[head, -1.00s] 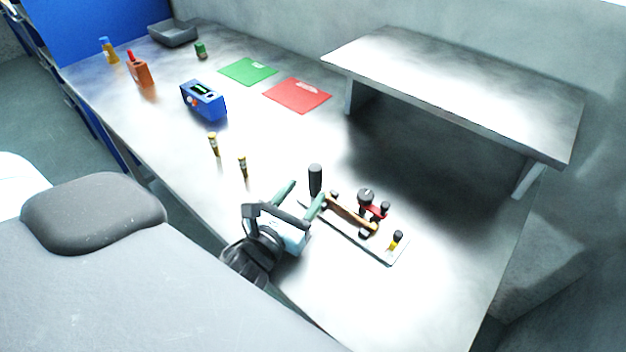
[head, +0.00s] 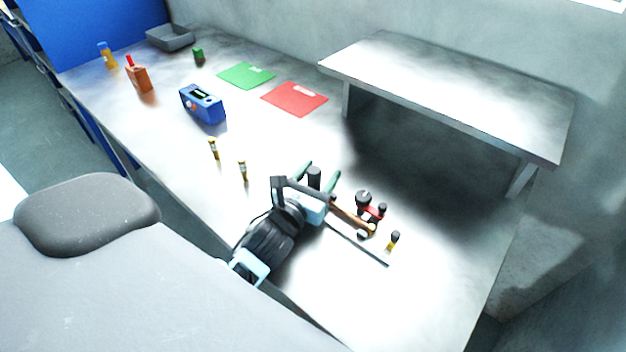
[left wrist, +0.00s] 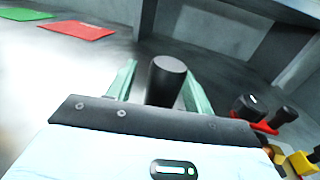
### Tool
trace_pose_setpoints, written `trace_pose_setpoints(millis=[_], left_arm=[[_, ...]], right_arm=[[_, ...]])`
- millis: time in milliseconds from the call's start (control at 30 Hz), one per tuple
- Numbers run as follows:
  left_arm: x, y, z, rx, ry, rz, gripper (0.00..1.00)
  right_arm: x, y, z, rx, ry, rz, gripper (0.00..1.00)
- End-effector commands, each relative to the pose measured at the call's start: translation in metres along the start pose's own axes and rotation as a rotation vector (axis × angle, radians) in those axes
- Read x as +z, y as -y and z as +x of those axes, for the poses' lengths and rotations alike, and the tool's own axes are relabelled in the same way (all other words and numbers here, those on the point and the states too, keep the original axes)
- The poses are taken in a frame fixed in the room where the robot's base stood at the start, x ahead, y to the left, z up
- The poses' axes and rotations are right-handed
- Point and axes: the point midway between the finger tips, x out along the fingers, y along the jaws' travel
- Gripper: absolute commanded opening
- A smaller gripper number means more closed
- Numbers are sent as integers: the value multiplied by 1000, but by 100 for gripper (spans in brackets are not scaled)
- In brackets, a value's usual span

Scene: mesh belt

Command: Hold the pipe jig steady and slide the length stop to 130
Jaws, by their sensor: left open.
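The pipe jig (head: 358,246) lies on the bench at the front right, partly hidden behind my left gripper. It carries an upright black handle (head: 314,178), a copper-coloured pipe (head: 350,215), a black knob with a red part (head: 364,199), and a yellow piece with a black knob (head: 393,240). My left gripper (head: 319,178) is open, with its green fingers on either side of the black handle. In the left wrist view the handle (left wrist: 166,80) stands between the two fingers, with no clear grip on it. Scale marks on the jig are too small to read. My right gripper is not in view.
A blue device (head: 203,104), two small brass-coloured pieces (head: 213,149), a green mat (head: 246,75) and a red mat (head: 295,98) lie further left. A grey tray (head: 170,38) is at the back. A raised shelf (head: 450,95) stands behind the jig.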

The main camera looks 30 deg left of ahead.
Motion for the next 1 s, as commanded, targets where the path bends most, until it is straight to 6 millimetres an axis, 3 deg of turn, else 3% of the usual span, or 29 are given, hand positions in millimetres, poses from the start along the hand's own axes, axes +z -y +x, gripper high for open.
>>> trace_pose_setpoints(millis=[233, 633, 767, 800, 933, 1000], left_arm=[[0, 0, 0, 0, -1, 0, 52], [0, 0, 0, 0, -1, -1, 0], [0, 0, 0, 0, -1, -1, 0], [0, 0, 0, 0, -1, -1, 32], [0, 0, 0, 0, -1, -1, 48], [0, 0, 0, 0, -1, 0, 48]], right_arm=[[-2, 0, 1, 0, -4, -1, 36], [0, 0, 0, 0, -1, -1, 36], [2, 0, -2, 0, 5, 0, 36], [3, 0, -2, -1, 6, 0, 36], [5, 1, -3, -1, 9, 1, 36], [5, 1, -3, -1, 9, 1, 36]])
